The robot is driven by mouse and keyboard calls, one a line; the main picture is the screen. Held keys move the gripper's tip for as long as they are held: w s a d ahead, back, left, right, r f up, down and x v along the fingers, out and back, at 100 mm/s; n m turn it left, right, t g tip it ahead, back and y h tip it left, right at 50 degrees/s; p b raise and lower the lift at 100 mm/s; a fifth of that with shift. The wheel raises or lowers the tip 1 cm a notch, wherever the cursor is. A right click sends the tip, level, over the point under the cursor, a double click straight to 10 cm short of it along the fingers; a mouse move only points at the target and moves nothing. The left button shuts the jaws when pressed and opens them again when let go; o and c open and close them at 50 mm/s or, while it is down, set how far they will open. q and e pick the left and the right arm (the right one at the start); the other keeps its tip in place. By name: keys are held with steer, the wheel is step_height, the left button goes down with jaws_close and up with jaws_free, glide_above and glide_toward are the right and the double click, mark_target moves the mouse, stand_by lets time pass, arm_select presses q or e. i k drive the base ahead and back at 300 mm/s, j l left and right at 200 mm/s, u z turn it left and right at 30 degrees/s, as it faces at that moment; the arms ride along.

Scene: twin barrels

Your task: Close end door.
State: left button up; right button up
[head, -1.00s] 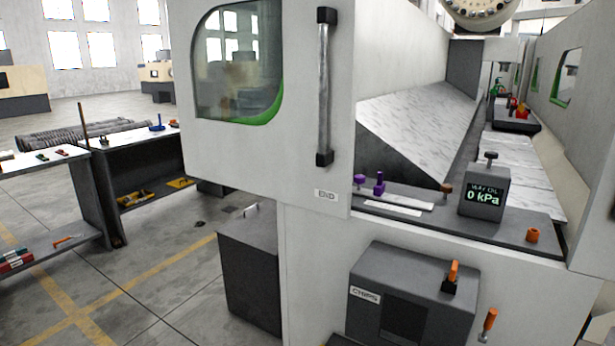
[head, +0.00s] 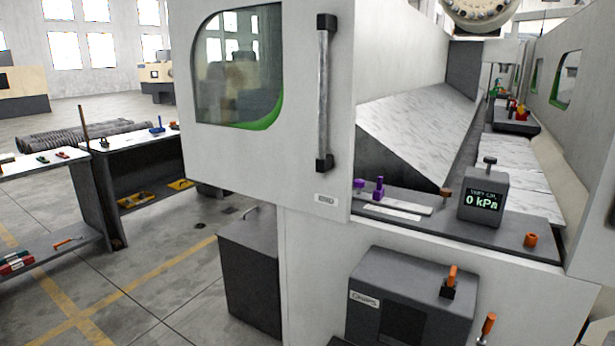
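The end door (head: 303,150) is a white panel with a green-edged window (head: 238,70) and a small label near its lower right corner. It stands open to the left, and the machine's interior shows to its right. A vertical metal bar handle (head: 323,95) with black end mounts runs along the door's right side. Neither of my grippers shows in the head view, and nothing touches the handle.
Inside the opening are a dark ledge (head: 455,232), a gauge block (head: 484,200) reading 0 kPa and purple fittings (head: 378,187). Below stands a dark chips box (head: 408,300). Workbenches (head: 125,160) are at left.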

mark_target(233, 60)
steer(key=i+j, duration=0.55)
steer(key=j, duration=0.25)
steer(key=i+j, duration=0.15)
steer(key=j, duration=0.25)
steer(key=i+j+z, duration=0.1)
steer(key=j, duration=0.25)
steer(key=i+j, duration=0.25)
steer(key=j, duration=0.15)
steer(key=i+j+z, duration=0.1)
steer(key=j, duration=0.3)
steer(key=i+j, duration=0.15)
steer(key=j, duration=0.25)
steer(key=i+j+z, duration=0.1)
steer(key=j, duration=0.3)
steer(key=i, duration=0.05)
